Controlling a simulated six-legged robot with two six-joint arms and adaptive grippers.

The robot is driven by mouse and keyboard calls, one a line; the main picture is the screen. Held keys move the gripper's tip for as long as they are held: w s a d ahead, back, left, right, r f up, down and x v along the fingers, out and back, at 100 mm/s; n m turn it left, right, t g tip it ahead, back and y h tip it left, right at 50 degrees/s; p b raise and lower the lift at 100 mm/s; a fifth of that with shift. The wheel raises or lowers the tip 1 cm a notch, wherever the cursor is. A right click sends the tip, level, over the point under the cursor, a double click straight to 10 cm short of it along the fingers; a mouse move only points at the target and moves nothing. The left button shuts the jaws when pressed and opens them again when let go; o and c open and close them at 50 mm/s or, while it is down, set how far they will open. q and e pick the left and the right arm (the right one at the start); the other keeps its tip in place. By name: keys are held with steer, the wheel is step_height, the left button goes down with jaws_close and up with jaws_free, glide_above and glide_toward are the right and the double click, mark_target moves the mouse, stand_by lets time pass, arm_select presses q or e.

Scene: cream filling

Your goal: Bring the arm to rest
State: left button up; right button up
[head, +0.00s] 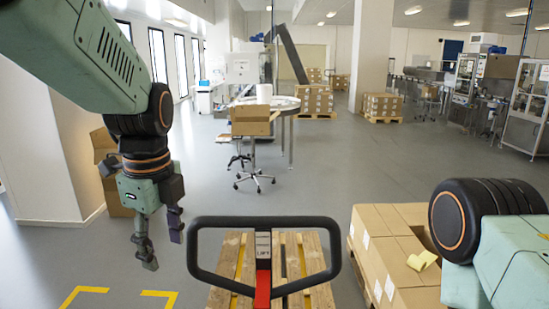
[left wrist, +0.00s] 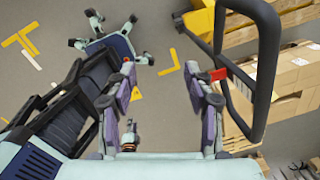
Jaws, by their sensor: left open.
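My left arm comes in from the upper left of the head view. Its gripper (head: 163,250) hangs down with the two fingers apart and nothing between them, left of the pallet jack handle (head: 200,262). In the left wrist view the open gripper (left wrist: 159,78) shows its two purple-padded fingers with bare floor between them. The handle (left wrist: 268,65) is beyond the right finger there. Part of my right arm shows at the lower right of the head view, but its gripper is out of the frame.
A wooden pallet (head: 228,248) lies behind the handle. Cardboard boxes (head: 385,250) are stacked on a pallet at the right. A round table (head: 290,106) and an office chair (head: 254,176) stand farther back. Open floor (head: 335,170) lies in the middle.

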arm_select(q)
steer(key=w+a+f+n+t+b, duration=0.2)
steer(key=w+a+f+n+t, duration=0.15)
steer(key=w+f+n, duration=0.4)
steer(key=s+f+n+t+b, duration=0.1)
steer(key=s+f+n+b, duration=0.2)
steer(key=f, duration=0.5)
steer(key=s+f+n+b, duration=0.2)
steer(key=f+n+b, duration=0.15)
steer(key=f, duration=0.45)
steer(key=s+f+n+t+b, duration=0.15)
steer(key=f+n, duration=0.25)
steer(key=f, duration=0.4)
steer(key=s+a+f+n+g+b, duration=0.1)
steer(key=s+f+n+g+b, duration=0.3)
steer(key=s+f+b, duration=0.8)
steer(key=s+f+g, duration=0.2)
steer(key=s+f, duration=1.4)
steer(key=s, duration=0.1)
steer(key=shift+a+f+g+h+b, duration=0.15)
steer(key=shift+g+h+b, duration=0.15)
steer(key=shift+g+b, duration=0.1)
arm_select(e)
step_height(320, 180, down, 23)
steer(key=shift+w, duration=0.3)
arm_select(q)
steer(key=shift+w, duration=0.15)
arm_select(e)
steer(key=shift+w+a+r, duration=0.1)
